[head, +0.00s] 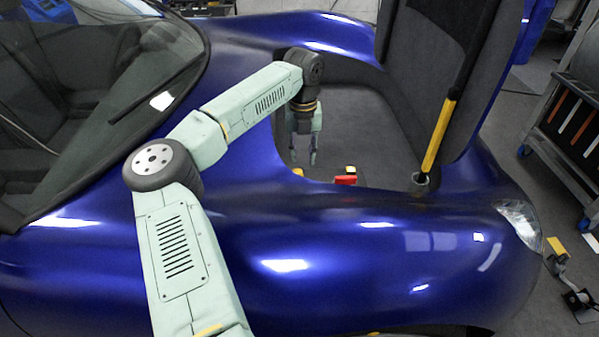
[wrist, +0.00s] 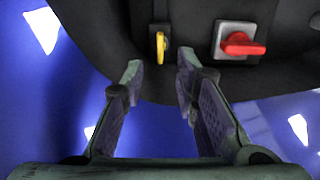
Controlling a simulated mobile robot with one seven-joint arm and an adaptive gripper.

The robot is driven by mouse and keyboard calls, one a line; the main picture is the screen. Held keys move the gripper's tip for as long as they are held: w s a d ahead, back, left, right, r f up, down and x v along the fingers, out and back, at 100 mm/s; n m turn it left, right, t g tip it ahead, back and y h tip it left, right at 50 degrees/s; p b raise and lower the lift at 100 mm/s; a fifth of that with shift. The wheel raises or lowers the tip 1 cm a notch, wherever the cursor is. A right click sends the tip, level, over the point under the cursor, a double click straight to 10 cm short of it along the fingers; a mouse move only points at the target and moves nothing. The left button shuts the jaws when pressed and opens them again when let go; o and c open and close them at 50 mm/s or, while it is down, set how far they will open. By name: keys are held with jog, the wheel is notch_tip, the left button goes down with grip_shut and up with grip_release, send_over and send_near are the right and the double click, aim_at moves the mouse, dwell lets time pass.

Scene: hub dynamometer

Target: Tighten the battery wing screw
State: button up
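In the wrist view a thin yellow wing-shaped piece (wrist: 159,46), which looks like the wing screw, stands on a dark mount, its long side running up and down the picture. My gripper (wrist: 160,74) is open and empty. Its two fingertips are to the left and right below the yellow piece, apart from it. In the head view my gripper (head: 303,157) points down into the open front compartment. I cannot tell which is the screw.
A red rotary knob (wrist: 242,44) on a grey plate sits right of the yellow piece; a red part (head: 346,180) also shows in the head view. The compartment's blue body edge is close below. The raised lid (head: 435,60) and a yellow-and-black strut (head: 440,135) stand at right.

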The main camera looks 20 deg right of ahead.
aim_at(302, 178)
notch_tip(302, 178, down, 8)
jog(key=shift+f, duration=0.1)
dwell(0.4)
grip_shut()
dwell(0.3)
